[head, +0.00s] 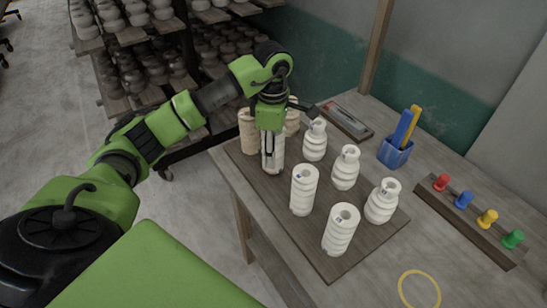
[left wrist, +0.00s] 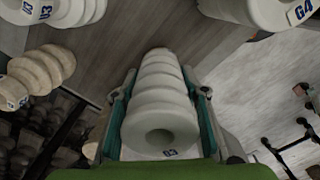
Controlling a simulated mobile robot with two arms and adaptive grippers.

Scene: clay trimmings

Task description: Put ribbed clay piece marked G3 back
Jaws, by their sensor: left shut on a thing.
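My left gripper (head: 270,150) points down at the back left part of the dark board (head: 290,225) and is shut on a white ribbed clay piece (head: 278,162). In the left wrist view this ribbed piece (left wrist: 160,108) lies between the teal finger pads (left wrist: 162,120), with its hollow end facing the camera. My right gripper is not in view.
Several white clay pieces stand on the board, including a ribbed one (head: 304,190) close in front and a waisted one (head: 315,140) to the right. Tan pieces (head: 247,130) stand behind the gripper. A blue cup (head: 394,153) and a peg rack (head: 470,222) are farther right.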

